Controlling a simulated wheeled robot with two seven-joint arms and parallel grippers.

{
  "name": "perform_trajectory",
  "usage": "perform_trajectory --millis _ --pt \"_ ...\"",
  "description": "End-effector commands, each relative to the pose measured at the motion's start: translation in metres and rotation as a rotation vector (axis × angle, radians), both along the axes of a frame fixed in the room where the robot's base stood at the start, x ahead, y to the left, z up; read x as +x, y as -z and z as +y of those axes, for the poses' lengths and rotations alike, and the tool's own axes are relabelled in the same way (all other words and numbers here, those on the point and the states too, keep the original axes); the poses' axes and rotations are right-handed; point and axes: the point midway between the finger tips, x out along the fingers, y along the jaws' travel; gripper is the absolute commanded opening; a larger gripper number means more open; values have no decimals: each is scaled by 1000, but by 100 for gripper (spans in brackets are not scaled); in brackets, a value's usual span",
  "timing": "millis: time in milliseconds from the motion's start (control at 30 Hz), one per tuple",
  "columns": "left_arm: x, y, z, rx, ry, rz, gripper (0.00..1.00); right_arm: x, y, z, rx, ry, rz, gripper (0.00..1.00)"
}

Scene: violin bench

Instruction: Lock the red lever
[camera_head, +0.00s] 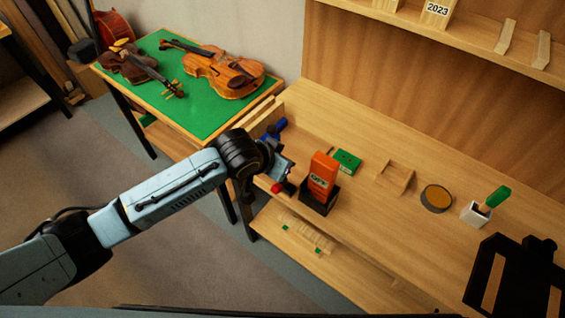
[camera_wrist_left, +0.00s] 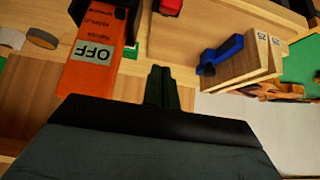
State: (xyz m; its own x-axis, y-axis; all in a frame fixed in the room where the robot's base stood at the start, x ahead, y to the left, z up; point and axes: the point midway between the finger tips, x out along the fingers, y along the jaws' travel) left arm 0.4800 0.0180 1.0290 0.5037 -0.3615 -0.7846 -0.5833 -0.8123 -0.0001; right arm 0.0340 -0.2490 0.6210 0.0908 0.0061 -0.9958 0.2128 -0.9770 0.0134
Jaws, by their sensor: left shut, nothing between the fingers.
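A small red part (camera_head: 277,188), which I take for the red lever, shows at the left front edge of the bench beside a black holder. In the left wrist view it is a red piece (camera_wrist_left: 168,6) cut by the top edge, so its full shape and position are unclear. My left gripper (camera_head: 284,166) is just above and behind it in the head view, shut and empty. Its dark fingers (camera_wrist_left: 163,85) are together in the left wrist view, apart from the red piece.
An orange device (camera_head: 322,172) stands in the black holder (camera_head: 319,202), close right of my left gripper; its label reads OFF (camera_wrist_left: 92,53). A blue clamp (camera_wrist_left: 221,54) sits by upright boards (camera_wrist_left: 246,69). Violins (camera_head: 224,74) lie on the green table (camera_head: 193,112).

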Motion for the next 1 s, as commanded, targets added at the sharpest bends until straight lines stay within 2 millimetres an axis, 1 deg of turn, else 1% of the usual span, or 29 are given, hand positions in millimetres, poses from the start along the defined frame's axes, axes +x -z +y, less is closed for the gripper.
perform_trajectory --millis 33,200,400,600,1000 --pt "-5 -8 4 -2 1 -2 0 1 0 0 0 0 -2 40" --pt "-21 -31 15 -1 1 0 0 1 0 0 0 0 -2 40" --pt "-34 -50 24 -1 0 1 0 1 -1 0 0 0 -1 40" --pt "-38 -57 27 -1 0 1 0 0 -1 0 0 1 -1 40" --pt "-38 -57 27 -1 0 1 0 -1 -1 0 0 0 1 40"
